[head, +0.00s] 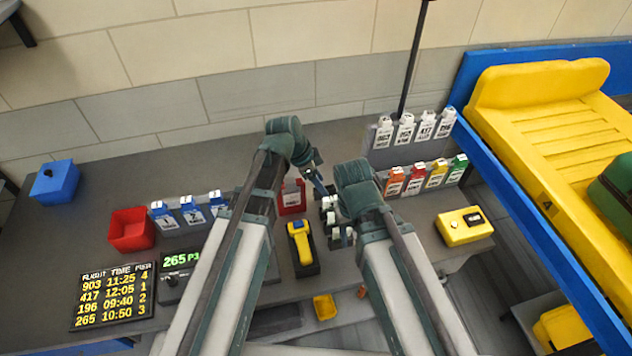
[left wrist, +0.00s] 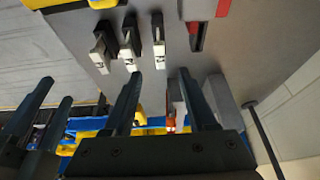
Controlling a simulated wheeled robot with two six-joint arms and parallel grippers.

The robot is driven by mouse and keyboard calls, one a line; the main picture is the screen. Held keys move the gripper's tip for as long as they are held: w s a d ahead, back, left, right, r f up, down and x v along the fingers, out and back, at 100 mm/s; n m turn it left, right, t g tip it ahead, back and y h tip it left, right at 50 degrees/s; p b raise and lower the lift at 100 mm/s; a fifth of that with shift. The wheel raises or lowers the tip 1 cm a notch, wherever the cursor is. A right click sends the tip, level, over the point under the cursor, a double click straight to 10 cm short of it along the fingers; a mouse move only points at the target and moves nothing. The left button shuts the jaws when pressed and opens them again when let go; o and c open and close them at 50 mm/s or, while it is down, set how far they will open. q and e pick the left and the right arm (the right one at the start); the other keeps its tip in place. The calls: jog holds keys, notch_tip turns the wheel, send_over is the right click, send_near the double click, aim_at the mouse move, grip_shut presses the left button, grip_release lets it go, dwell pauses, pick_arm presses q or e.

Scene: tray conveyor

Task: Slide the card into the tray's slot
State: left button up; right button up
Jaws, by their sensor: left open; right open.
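Four-coloured upright cards, among them an orange card (head: 395,182) and a green card (head: 458,168), stand in a grey rack. White cards (head: 404,128) stand in the rack behind. Which card is meant cannot be told. A large yellow tray (head: 545,135) lies on the blue-edged conveyor; its slot is not discernible. My left gripper (head: 318,182) is open, left of the racks. In the left wrist view its fingers (left wrist: 160,85) are apart, with the orange card (left wrist: 171,124) beyond, between them. My right gripper (head: 345,212) is open, mostly hidden by its wrist.
Small black-and-white pieces (head: 331,218) stand near my grippers, with a red holder (head: 291,198) and a yellow scanner (head: 300,240) to their left. A yellow box (head: 464,226) sits at the table's right end. A green case (head: 615,190) lies on the tray. A red bin (head: 132,230) stands left.

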aim_at(332, 197)
pick_arm(q)
jog(key=b+x, duration=0.8)
jog(key=x, duration=0.1)
jog(key=shift+f, duration=0.4)
pick_arm(e)
notch_tip(332, 197, down, 9)
jog(key=shift+f, duration=0.1)
pick_arm(q)
jog(key=shift+d, duration=0.1)
grip_shut()
jog(key=shift+r+p, duration=0.3)
jog(key=shift+r, duration=0.05)
pick_arm(e)
jog(key=shift+r, duration=0.35)
pick_arm(q)
jog(key=shift+r+p, duration=2.25)
pick_arm(e)
jog(key=shift+r, duration=2.25)
pick_arm(q)
jog(key=shift+r, duration=0.15)
pick_arm(e)
jog(key=shift+r, duration=0.2)
